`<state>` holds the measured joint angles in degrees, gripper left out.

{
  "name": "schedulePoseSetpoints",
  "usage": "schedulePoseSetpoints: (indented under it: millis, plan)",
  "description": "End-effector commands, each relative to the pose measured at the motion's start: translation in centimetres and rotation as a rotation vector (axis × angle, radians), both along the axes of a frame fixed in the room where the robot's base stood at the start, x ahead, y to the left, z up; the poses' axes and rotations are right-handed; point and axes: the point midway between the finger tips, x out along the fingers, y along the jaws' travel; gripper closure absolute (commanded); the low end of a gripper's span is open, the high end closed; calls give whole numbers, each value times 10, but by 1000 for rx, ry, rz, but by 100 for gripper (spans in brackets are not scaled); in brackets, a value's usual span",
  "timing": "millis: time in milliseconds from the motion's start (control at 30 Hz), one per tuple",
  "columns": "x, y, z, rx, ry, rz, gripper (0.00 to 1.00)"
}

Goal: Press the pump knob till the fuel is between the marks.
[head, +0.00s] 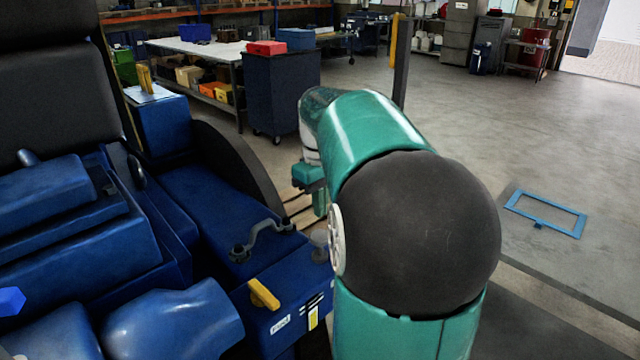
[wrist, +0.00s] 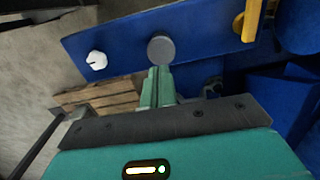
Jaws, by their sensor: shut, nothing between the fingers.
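The pump knob is a grey round disc (wrist: 160,48) on the blue housing in the wrist view. It also shows in the head view as a grey knob (head: 319,240), partly beside my arm. My gripper (wrist: 158,72) is shut and empty, its green fingertips just short of the knob in the picture; whether they touch it I cannot tell. In the head view my gripper (head: 320,208) shows small above the knob. A label reading FUEL (head: 281,325) and a narrow yellow-and-white gauge (head: 313,318) are on the housing's front. The fuel level and marks are too small to read.
A yellow lever (head: 263,294) and a grey curved handle (head: 262,240) stand on the blue housing near the knob. A white cap (wrist: 96,60) is on the same housing. A wooden pallet (wrist: 98,98) lies below. Open floor extends to the right.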

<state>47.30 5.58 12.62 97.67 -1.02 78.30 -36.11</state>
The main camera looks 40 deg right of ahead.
Motion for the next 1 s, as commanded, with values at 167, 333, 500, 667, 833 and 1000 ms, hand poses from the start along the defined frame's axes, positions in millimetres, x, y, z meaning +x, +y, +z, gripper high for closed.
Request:
schedulePoseSetpoints:
  millis: [167,333,500,667,833,1000]
  plan:
    - [-1,1,-32,1,2,-1,100]
    - [-1,1,-49,0,1,0,100]
    - [0,2,-53,0,1,1,100]
    - [0,2,-53,0,1,1,100]
    - [0,1,-61,1,1,1,100]
    - [-1,2,-86,1,2,1,100]
